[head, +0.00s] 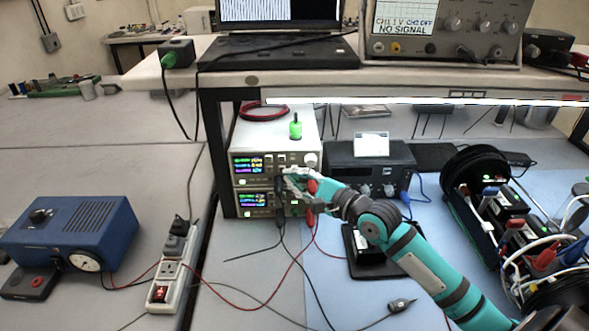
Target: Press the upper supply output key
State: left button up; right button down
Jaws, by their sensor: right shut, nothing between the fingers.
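Two bench power supplies are stacked under the shelf. The upper supply (241,147) has a lit display (254,165) and a round knob (310,160) at its right. The lower supply (243,211) has a lit display (253,199) and leads plugged into its front. My right gripper (287,174) is shut and empty, at the lower right part of the upper supply's front. It hides the keys there, so I cannot tell which key it faces or whether it touches one. My left gripper is not in view.
Black and red leads (298,262) hang from the supplies onto the bench. A green-topped item (295,127) stands on the upper supply. A black instrument (345,155) is to the right. A power strip (170,270) and blue box (70,232) are at left.

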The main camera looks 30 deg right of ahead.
jog(key=shift+w+d, duration=0.2)
jog(key=shift+w, duration=0.2)
jog(key=shift+w+d+p, duration=0.2)
jog(key=shift+w+p, duration=0.1)
dwell(0.8)
dwell(0.3)
jog(key=shift+s+a+r+p, duration=0.1)
jog(key=shift+s+a+p, duration=0.15)
jog(key=shift+p, duration=0.25)
jog(key=shift+s+a+p, duration=0.15)
jog(key=shift+s+p, duration=0.15)
jog(key=shift+s, duration=0.2)
